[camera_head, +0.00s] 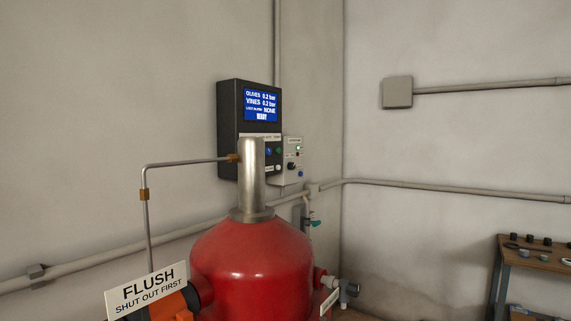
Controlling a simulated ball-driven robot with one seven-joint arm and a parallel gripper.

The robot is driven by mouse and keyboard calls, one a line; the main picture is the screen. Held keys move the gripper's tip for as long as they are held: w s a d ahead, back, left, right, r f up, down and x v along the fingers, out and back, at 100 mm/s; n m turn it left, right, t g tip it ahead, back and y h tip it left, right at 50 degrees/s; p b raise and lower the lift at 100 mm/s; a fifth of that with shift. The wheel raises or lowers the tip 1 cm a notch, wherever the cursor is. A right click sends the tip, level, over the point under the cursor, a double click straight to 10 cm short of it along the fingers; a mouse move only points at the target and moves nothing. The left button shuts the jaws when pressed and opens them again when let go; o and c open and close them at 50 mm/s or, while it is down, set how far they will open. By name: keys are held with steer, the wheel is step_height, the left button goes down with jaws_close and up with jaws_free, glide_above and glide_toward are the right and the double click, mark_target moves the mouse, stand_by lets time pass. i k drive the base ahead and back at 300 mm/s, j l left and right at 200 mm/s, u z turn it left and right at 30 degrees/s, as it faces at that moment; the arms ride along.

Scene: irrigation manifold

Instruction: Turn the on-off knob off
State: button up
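A dark control box (229,130) with a lit blue screen (261,105) hangs on the back wall. Below the screen is a strip with small controls, among them a blue one (268,151) and a green one (278,151). A smaller pale grey box (294,145) sits beside it on the right, with a green light or button (298,149), a dark round knob (291,166) and a blue control (300,173). The labels are too small to read, so I cannot tell which is the on-off knob. My gripper is not in view.
A red tank (250,265) with a metal neck (252,175) stands in front of the boxes and partly hides them. A FLUSH sign (147,291) is at the lower left. A workbench (535,258) stands at the right. Pipes run along the walls.

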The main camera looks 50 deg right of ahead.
mark_target(291, 165)
steer(key=z, duration=1.25)
